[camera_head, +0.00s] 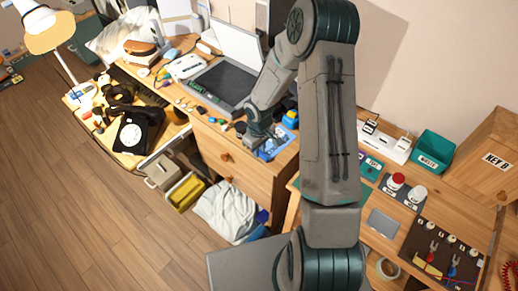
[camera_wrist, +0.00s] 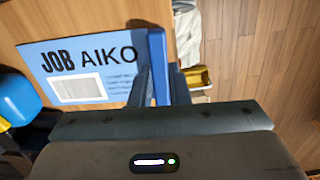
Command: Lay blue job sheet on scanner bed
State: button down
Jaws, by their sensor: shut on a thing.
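The blue job sheet (camera_wrist: 88,88) reads "JOB AIKO" in the wrist view and has a white printed panel. In the head view the sheet (camera_head: 282,147) is at the right end of the wooden desk top. My gripper (camera_wrist: 161,78) is shut on the raised blue strip at the sheet's right edge. In the head view my gripper (camera_head: 262,146) is low at the desk edge, partly hidden by its own wrist. I cannot tell whether the sheet touches the wood. The scanner (camera_head: 222,85) stands left of my gripper, with its dark bed bare and its pale lid (camera_head: 238,42) raised.
Small items lie along the desk front before the scanner. A blue and yellow object (camera_head: 291,117) is close to the sheet.

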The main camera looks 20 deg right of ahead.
jog(key=shift+r+p, duration=1.55)
jog(key=shift+r, duration=0.9)
jog(key=shift+f, duration=0.1)
